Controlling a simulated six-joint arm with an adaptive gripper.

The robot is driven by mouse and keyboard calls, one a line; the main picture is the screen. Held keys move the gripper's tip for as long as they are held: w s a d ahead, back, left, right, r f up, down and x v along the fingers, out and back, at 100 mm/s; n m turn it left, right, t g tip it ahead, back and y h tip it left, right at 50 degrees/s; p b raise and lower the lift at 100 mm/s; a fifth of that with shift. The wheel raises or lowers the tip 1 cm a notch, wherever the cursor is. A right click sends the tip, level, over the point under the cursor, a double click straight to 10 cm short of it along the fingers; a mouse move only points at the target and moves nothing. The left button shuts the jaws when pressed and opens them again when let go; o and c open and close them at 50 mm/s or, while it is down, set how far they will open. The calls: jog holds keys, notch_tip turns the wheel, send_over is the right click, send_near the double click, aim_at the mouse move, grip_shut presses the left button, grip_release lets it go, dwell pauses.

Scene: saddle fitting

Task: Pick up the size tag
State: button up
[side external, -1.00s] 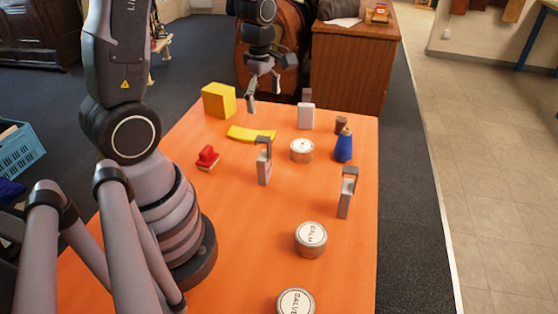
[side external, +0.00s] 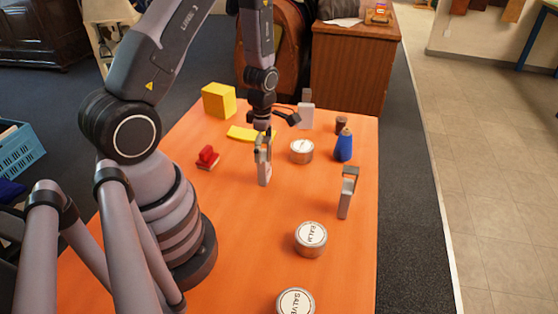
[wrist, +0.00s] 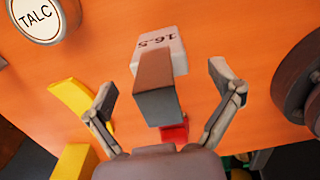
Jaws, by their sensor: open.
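A size tag (wrist: 160,52) shows in the wrist view as a pale block marked "16-5" with a brown and grey head rising toward the camera. In the side view this pale upright tag (side external: 264,175) stands left of the middle of the orange table, its top partly hidden by my gripper (side external: 275,130). My gripper is above and around its upper end, pointing down. In the wrist view my gripper (wrist: 163,80) is open, with one finger on either side of the tag's head and visible gaps. Two similar upright tags stand farther right (side external: 344,205) and at the back (side external: 306,116).
A round tin (side external: 302,151), blue bottle (side external: 344,146) and small brown item (side external: 341,124) are to the right. A red piece (side external: 207,157), yellow curved strip (side external: 240,133) and yellow block (side external: 219,100) lie left and behind. Two tins (side external: 311,239) (side external: 296,303) are in front.

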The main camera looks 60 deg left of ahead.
aim_at(264, 154)
jog(key=shift+f, duration=1.55)
jog(key=c, duration=1.3)
